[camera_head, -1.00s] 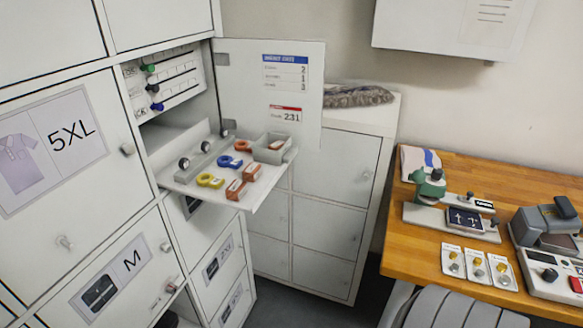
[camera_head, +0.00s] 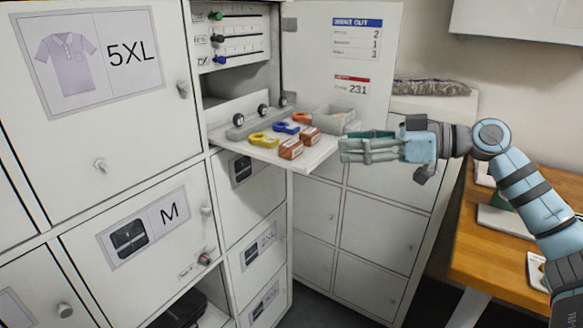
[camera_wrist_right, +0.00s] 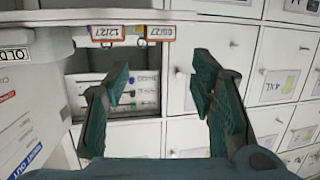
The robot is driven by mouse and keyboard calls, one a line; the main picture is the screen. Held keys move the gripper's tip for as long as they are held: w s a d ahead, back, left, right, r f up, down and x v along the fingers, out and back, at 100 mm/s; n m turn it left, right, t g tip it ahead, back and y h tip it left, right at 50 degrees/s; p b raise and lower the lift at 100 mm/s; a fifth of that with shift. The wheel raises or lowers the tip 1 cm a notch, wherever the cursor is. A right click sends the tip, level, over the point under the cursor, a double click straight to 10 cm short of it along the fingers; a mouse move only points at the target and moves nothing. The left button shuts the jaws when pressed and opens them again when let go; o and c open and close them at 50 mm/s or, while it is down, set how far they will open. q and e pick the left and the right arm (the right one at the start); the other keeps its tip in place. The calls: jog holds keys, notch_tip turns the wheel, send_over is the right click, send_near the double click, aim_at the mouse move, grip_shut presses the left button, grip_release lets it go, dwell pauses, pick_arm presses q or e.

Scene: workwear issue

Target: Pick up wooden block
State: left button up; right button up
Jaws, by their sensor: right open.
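Two small orange-brown blocks lie on the pulled-out shelf (camera_head: 258,153) in the head view: a front one (camera_head: 291,149) and a rear one (camera_head: 310,136). I cannot tell whether either is wooden. In the right wrist view, two orange-framed date labels, 12/27 (camera_wrist_right: 108,33) and 09/27 (camera_wrist_right: 160,32), show at the top. My right gripper (camera_head: 345,150) is at the shelf's right edge, apart from the blocks. In the right wrist view its fingers (camera_wrist_right: 160,88) are spread with nothing between them. My left gripper is not in view.
Yellow (camera_head: 262,139) and blue (camera_head: 286,127) rings and a grey tray (camera_head: 334,119) share the shelf. The open locker door (camera_head: 345,85) stands behind.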

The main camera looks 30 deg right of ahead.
aim_at(293, 143)
jog(key=p+x, duration=0.2)
jog(key=x, duration=0.2)
jog(key=p+x, duration=0.1)
jog(key=x, duration=0.4)
jog(key=p+x, duration=0.2)
jog(key=x, duration=0.3)
jog(key=shift+r+p, duration=0.3)
jog(key=shift+w+a+f, duration=0.1)
jog(key=shift+w+f, duration=0.1)
jog(key=shift+f, duration=0.05)
jog(key=shift+s+r, duration=0.1)
jog(key=c, duration=0.6)
